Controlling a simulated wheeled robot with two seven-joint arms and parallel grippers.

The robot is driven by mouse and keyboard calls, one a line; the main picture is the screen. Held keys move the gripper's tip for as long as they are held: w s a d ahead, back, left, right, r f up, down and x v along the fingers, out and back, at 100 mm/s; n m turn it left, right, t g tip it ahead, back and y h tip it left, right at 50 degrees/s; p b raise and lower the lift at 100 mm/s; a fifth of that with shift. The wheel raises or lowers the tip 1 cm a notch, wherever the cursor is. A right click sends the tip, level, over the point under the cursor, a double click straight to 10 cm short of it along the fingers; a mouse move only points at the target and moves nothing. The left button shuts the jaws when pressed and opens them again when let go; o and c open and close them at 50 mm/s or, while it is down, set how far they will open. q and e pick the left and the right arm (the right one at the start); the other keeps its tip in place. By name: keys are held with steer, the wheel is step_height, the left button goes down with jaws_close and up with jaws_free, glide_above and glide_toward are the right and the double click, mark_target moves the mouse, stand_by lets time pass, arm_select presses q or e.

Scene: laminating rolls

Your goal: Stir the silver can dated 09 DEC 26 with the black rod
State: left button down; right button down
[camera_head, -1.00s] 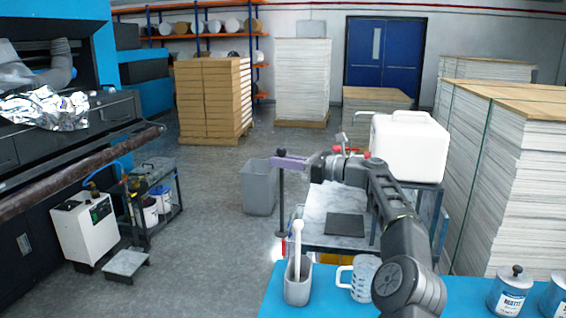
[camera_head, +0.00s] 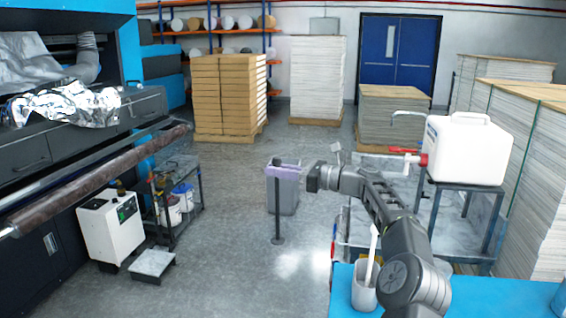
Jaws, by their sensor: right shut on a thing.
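The black rod (camera_head: 278,210) hangs upright from my right gripper (camera_head: 284,172), with a small flat disc at its lower end. The gripper's purple fingers are shut on the rod near its top. No can's date is legible in this view. My left gripper is out of view.
A grey cup (camera_head: 363,295) with a white stick stands on the blue table, close to my right arm. A white jug (camera_head: 466,148) with a red tap stands on a stand behind.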

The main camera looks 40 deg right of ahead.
steer(key=s+a+f+n+g+y, duration=0.2)
steer(key=a+f+n+g+y, duration=0.15)
steer(key=a+f, duration=1.5)
steer(key=s+a+f+n+g+y, duration=0.1)
steer(key=s+a+f+y, duration=0.1)
steer(key=s+a+f, duration=1)
steer(key=s+a, duration=0.2)
steer(key=a, duration=0.1)
steer(key=shift+s+a, duration=0.4)
steer(key=shift+s+f+g, duration=0.1)
steer(key=shift+f+g, duration=0.05)
steer(key=shift+g, duration=0.1)
